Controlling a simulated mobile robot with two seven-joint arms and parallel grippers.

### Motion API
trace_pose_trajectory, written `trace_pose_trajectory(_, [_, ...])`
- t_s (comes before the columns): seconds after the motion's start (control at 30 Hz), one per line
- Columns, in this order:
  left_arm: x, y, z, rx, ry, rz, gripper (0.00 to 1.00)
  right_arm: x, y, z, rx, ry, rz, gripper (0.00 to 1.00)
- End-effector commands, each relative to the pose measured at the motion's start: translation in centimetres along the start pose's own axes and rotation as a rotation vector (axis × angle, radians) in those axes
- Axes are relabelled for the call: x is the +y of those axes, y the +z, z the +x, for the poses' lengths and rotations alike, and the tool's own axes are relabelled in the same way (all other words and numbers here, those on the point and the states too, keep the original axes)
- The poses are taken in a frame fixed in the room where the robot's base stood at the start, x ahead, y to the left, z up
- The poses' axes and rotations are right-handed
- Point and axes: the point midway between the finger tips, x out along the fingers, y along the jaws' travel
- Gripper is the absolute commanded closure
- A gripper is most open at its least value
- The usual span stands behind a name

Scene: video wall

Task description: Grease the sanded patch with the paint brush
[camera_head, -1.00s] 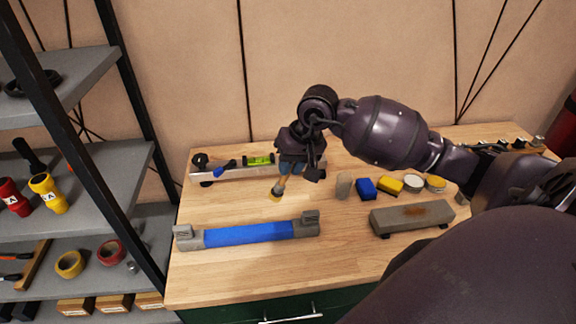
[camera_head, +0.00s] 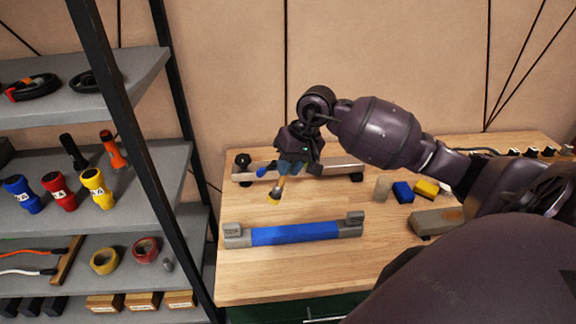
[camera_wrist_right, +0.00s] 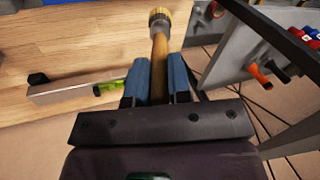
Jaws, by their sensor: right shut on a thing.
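My right gripper (camera_head: 292,168) is shut on the paint brush (camera_head: 275,194), which hangs bristles down above the bench, behind the blue-wrapped bar. In the right wrist view the brush's wooden handle (camera_wrist_right: 160,65) lies between the two blue fingers (camera_wrist_right: 157,82), with its pale bristle end pointing away. A grey block (camera_head: 430,222) at the right of the bench has a brown patch (camera_head: 453,214) on top, partly hidden by my right arm. I cannot tell whether this is the sanded patch. My left gripper is not in view.
A bar with a blue middle (camera_head: 295,233) lies on the wooden bench (camera_head: 270,285). A spirit level (camera_head: 245,177) lies behind. A blue block (camera_head: 402,192) and a yellow block (camera_head: 425,188) stand at the right. A shelf rack (camera_head: 175,160) stands at the left.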

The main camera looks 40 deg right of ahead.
Motion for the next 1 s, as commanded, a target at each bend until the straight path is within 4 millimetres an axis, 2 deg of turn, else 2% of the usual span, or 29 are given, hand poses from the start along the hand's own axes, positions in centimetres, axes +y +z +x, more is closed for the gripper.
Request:
trace_pose_trajectory(0.27, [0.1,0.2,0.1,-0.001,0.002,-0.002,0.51,0.3,0.1,0.8,-0.023,-0.016,-0.003,1.0])
trace_pose_trajectory(0.7, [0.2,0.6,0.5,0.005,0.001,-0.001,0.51,1.5,0.5,4.4,-0.023,-0.016,-0.004,1.0])
trace_pose_trajectory(1.0, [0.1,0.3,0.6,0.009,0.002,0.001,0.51,1.6,0.6,4.7,-0.021,-0.016,-0.005,1.0])
